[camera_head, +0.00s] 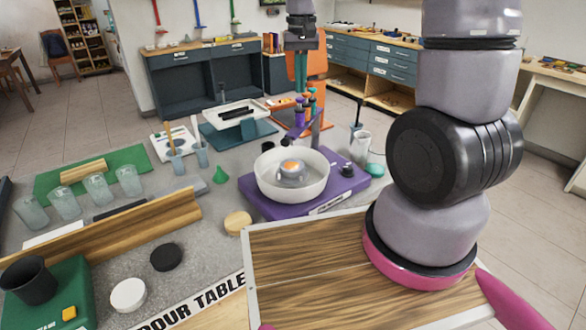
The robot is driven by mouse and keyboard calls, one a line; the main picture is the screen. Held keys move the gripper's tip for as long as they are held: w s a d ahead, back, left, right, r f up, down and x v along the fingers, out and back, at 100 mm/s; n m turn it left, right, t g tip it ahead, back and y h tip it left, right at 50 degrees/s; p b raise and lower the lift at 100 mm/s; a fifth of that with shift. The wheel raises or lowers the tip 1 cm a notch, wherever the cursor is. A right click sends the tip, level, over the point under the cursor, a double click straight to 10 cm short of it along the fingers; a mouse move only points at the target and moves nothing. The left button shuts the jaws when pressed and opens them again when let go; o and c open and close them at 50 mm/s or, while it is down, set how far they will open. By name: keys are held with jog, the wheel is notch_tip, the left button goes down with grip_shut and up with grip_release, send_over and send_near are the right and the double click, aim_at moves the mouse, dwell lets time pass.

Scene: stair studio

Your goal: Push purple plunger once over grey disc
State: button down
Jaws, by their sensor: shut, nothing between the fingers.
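The purple plunger (300,118) stands on a dispenser stand behind a white bowl. Its head reaches over the bowl. The grey disc (291,175) lies inside the white bowl (265,184), with a small orange patch on top. The bowl sits on a purple base (339,189). My gripper (302,88) is above and close to the plunger, pointing down. Its fingers look close together, with nothing visibly held. I cannot tell whether the fingertips touch the plunger.
Beakers (96,190) stand on the left of the table near a green mat (121,160). A cork-coloured disc (237,221), a black disc (166,257) and a white disc (129,294) lie in front. A clear cup (360,147) stands right of the base.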

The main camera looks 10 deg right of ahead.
jog(key=shift+f, duration=1.45)
jog(key=shift+r, duration=1.5)
jog(key=shift+r, duration=0.1)
notch_tip(320, 180, up, 6)
jog(key=shift+f, duration=0.1)
